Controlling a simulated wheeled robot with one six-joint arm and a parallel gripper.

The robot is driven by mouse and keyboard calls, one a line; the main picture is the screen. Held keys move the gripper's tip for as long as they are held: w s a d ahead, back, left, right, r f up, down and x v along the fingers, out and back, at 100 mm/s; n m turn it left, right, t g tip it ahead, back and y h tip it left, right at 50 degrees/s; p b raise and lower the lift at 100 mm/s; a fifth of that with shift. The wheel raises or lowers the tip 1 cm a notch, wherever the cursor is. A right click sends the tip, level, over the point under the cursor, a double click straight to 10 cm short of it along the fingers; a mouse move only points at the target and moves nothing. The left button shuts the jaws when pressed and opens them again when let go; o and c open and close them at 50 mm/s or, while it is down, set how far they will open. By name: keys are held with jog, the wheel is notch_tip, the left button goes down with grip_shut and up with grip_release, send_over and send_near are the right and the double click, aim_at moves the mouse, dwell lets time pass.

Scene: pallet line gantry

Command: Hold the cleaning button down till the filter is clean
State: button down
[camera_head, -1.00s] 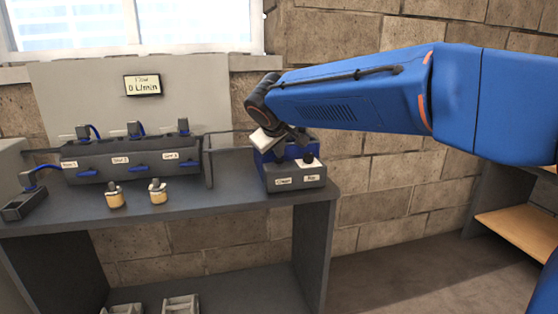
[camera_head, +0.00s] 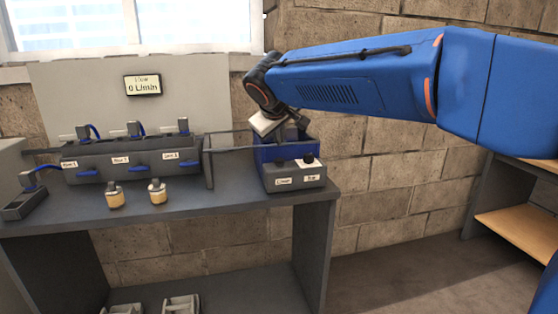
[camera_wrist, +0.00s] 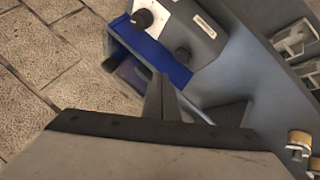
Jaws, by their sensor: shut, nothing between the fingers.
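The control box (camera_head: 295,178) sits at the right end of the bench, with two small front labels that are hard to read. My gripper (camera_head: 298,128) is shut and empty, above the bin and apart from the button. Its dark fingers (camera_wrist: 163,88) also show in the wrist view. I see no filter clearly inside the bin.
A dark unit (camera_head: 130,160) with several blue levers stands left on the bench (camera_head: 235,200). Two beige-and-white cylinders (camera_head: 115,197) (camera_head: 158,192) stand before it. A thin-railed frame (camera_head: 209,165) is beside the bin. A display (camera_head: 142,85) reads 0 L/min.

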jog(key=shift+r, duration=1.05)
jog(key=shift+d, duration=0.1)
jog(key=s+d+f+m+g, duration=0.15)
jog(key=s+d+f, duration=0.25)
jog(key=s+d, duration=0.55)
jog(key=s+d+f+m+g, duration=0.15)
jog(key=s+d+f, duration=0.35)
jog(key=d, duration=0.8)
jog(key=s+d+f+m, duration=0.2)
jog(key=s+d+f, duration=0.3)
jog(key=s+f, duration=0.3)
jog(key=s+d+f+m+g, duration=0.1)
jog(key=s+d+f+m, duration=0.2)
jog(key=s, duration=1.3)
notch_tip(320, 180, down, 5)
jog(key=shift+d+f+m, duration=0.15)
jog(key=shift+d+m, duration=0.15)
jog(key=shift+d, duration=0.65)
